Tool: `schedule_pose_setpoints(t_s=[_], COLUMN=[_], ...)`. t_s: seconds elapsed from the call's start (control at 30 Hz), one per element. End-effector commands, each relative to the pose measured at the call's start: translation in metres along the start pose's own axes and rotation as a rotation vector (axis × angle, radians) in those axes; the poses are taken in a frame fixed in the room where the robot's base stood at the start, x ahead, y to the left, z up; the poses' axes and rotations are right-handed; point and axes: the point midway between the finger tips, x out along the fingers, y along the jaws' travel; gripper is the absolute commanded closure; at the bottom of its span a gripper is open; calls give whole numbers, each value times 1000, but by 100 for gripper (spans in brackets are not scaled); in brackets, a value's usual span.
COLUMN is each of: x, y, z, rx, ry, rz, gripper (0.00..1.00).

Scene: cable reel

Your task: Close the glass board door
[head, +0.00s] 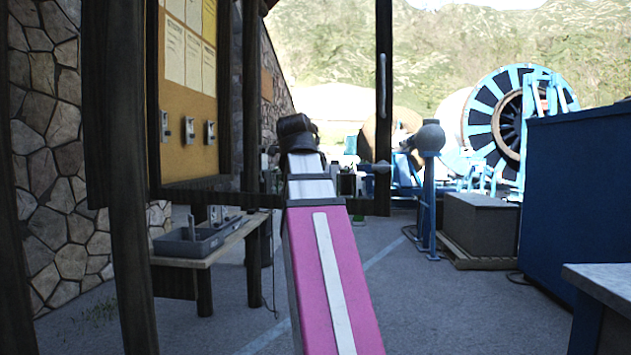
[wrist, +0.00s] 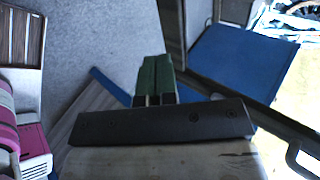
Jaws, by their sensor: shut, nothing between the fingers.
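The glass board door stands open. Its dark frame (head: 383,95) has a free upright right of my arm, carrying a slim vertical handle, and a bottom rail crossing behind my arm. The clear pane shows the yard through it. The board (head: 190,80) with pinned papers is at the left. My gripper shows in the wrist view (wrist: 156,70) with its green fingers together and empty. In the head view its dark body is left of the upright and hides the fingers. In the wrist view a dark bar with a silver handle (wrist: 300,158) lies right of the fingers, apart from them.
A wooden table (head: 240,235) with a grey tray (head: 200,240) stands below the board. Dark posts (head: 125,180) and a stone wall (head: 50,150) are at the left. A blue cabinet (head: 580,190) and a dark crate (head: 480,222) are at the right. Open paving lies between.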

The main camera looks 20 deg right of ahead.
Motion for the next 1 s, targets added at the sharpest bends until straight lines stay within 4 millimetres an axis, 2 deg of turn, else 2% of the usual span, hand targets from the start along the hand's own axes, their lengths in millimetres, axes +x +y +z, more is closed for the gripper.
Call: schedule_pose_setpoints(t_s=[0.57,0.6,0.8,1.0], x=[84,89,106,112], y=[1,-6,-22,-27], z=[0,1,1,1], rx=[-2,-2,-2,-3], ry=[0,0,1,-1], rz=[3,2,2,0], gripper=[100,100,100,100])
